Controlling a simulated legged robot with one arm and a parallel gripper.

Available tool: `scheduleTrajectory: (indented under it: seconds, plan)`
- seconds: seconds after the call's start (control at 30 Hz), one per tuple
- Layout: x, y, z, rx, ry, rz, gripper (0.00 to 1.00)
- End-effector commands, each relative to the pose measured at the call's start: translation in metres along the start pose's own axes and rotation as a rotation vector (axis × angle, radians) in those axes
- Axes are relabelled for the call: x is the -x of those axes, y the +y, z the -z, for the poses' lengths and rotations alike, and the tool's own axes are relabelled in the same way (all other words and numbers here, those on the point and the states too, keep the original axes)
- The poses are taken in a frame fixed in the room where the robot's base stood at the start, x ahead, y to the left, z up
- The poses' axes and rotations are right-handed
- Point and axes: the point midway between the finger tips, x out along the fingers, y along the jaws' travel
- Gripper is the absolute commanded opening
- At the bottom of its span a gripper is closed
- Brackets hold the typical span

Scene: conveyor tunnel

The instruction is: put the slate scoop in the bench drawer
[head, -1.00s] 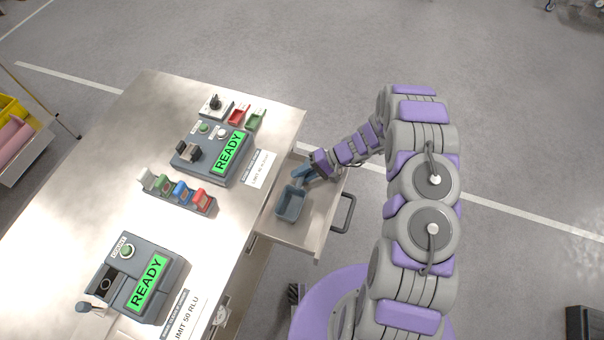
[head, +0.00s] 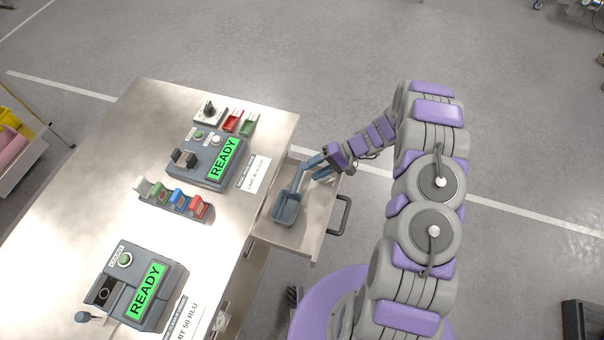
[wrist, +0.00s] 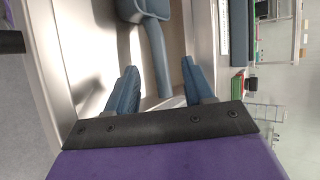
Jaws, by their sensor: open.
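The slate scoop (head: 287,208) lies inside the open bench drawer (head: 297,236), its square bowl toward the front left and its handle pointing back toward my gripper. My gripper (head: 314,168) is open over the back part of the drawer, apart from the scoop's bowl. In the wrist view the two blue fingertips (wrist: 158,80) are spread, with the scoop's handle (wrist: 157,58) between and beyond them, and nothing is clamped. The bowl is cut off by the top edge of that view.
The steel bench top (head: 100,205) carries two grey devices with green READY screens (head: 222,158), a rack of coloured blocks (head: 173,199) and small red and green trays. The drawer's dark handle (head: 342,215) sticks out right. Open floor lies beyond. A yellow cart stands far left.

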Motion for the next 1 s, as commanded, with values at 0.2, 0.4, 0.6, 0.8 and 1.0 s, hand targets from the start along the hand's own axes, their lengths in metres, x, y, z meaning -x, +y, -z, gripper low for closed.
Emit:
scheduleTrajectory:
  seconds: [0.2,0.4,0.6,0.8,1.0]
  plan:
    - [0.037,-0.001,0.0,-0.001,0.001,0.002,0.53]
    - [0.05,0.0,0.0,-0.002,-0.001,0.001,0.53]
    - [0.052,-0.002,-0.002,-0.002,-0.005,-0.005,0.53]
    - [0.066,-0.034,-0.018,0.0,-0.033,-0.068,0.53]
    - [0.087,-0.082,-0.057,-0.009,-0.078,-0.184,0.53]
